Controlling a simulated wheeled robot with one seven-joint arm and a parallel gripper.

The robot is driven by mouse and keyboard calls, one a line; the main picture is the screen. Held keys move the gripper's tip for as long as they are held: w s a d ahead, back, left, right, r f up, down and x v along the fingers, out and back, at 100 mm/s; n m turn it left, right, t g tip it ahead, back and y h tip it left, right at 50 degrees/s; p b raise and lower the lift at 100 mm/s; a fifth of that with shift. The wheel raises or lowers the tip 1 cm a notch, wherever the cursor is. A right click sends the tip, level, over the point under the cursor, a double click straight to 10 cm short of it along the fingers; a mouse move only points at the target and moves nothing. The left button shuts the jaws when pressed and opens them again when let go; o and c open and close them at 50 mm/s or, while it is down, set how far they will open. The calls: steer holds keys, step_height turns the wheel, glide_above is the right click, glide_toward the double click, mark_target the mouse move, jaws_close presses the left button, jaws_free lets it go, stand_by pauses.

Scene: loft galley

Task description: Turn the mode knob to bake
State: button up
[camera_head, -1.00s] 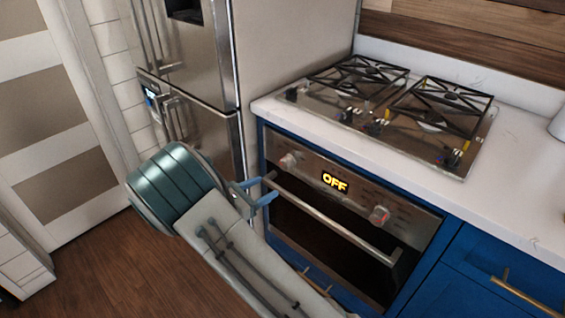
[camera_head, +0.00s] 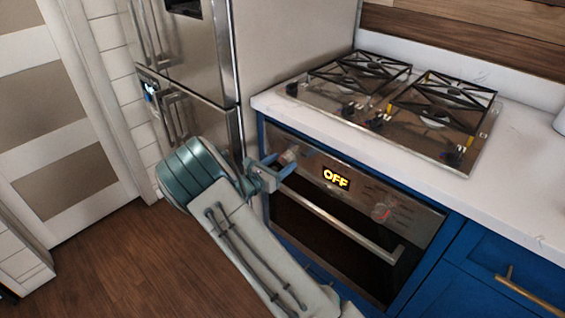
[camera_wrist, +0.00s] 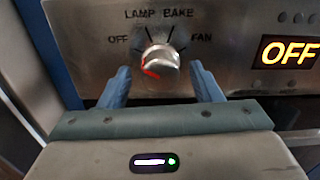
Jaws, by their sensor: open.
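The mode knob (camera_wrist: 160,58) is a round silver knob at the left of the oven's control panel, with OFF, LAMP, BAKE and FAN printed around it. A red mark shows on its lower-left side. It also shows in the head view (camera_head: 290,154), close to my fingers. My gripper (camera_wrist: 160,72) is open, with one blue finger to the left of the knob and one to the right. Gaps show between the knob and both fingers; how far the fingertips reach along it is unclear. In the head view my gripper (camera_head: 281,164) is in front of the panel's left end.
The yellow display (camera_head: 335,178) reads OFF. The oven's handle bar (camera_head: 340,225) sticks out below the panel. The white counter (camera_head: 400,170) with a gas cooktop (camera_head: 425,112) is above, and a steel fridge (camera_head: 195,60) is at left.

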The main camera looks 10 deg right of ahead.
steer(key=shift+w+d, duration=0.35)
steer(key=shift+d, duration=0.1)
steer(key=c, duration=1)
